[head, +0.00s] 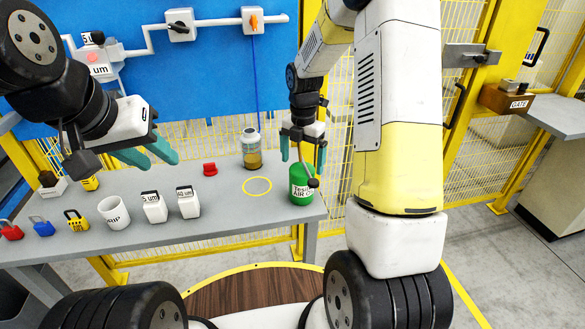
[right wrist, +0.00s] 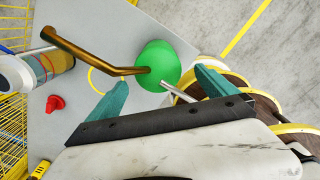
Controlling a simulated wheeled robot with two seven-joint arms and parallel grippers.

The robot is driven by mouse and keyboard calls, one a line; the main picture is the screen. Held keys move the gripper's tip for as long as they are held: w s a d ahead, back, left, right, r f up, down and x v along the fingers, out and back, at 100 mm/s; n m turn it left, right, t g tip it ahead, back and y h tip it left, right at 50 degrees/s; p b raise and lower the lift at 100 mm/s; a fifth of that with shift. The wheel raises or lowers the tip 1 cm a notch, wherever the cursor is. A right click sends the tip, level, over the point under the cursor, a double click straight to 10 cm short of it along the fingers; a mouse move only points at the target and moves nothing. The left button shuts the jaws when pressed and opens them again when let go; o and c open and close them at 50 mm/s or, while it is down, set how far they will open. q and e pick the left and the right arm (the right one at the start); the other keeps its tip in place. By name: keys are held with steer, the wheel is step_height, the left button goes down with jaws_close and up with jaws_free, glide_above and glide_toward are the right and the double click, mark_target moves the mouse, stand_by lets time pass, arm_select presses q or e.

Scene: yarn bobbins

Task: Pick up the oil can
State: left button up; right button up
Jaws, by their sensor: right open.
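The green oil can (head: 302,186) stands upright near the right end of the grey table, with a white label on its front. In the right wrist view its green top (right wrist: 158,62) shows, with a long brown spout and a short metal piece. My right gripper (head: 304,160) is open just above the can, its teal fingers on either side of the upper part; the right wrist view shows the fingers (right wrist: 160,92) apart. I cannot tell whether they touch it. My left gripper (head: 152,152) is over the table's left half, away from the can, its teal fingers apart with nothing visible between them.
A clear bottle (head: 252,150) stands behind a yellow circle (head: 257,185) left of the can. A yellow mesh fence stands behind the table.

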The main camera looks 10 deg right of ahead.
mark_target(302, 169)
steer(key=f, duration=0.4)
steer(key=shift+w+d+f, duration=0.1)
steer(key=shift+w+f, duration=0.15)
steer(key=shift+w, duration=0.1)
steer(key=shift+c, duration=0.4)
steer(key=shift+r, duration=0.1)
jaws_close()
